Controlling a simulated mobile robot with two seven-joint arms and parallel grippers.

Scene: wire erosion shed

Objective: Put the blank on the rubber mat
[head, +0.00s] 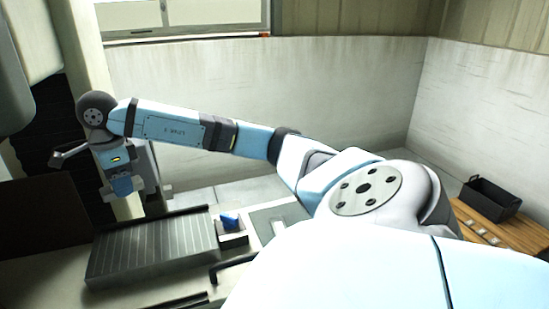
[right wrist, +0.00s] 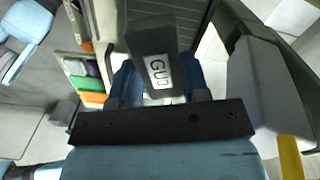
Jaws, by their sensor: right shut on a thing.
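My right gripper (head: 126,188) hangs at the left of the head view, above and beyond the left end of a ribbed grey slab (head: 150,252). The slab may be the rubber mat; I cannot tell for sure. In the right wrist view my right gripper is shut on a dark grey block (right wrist: 152,38) with a white lettered label, held between its blue fingers. This block looks like the blank. In the head view I cannot make the block out clearly. A ribbed dark surface (right wrist: 182,14) shows behind it in the wrist view. My left gripper is not in view.
A small tray with a blue thing (head: 230,220) stands right of the slab. A black bin (head: 491,197) stands on a wooden bench (head: 520,235) at right. Green, purple and orange things (right wrist: 90,84) show in the wrist view. My right arm hides much of the middle.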

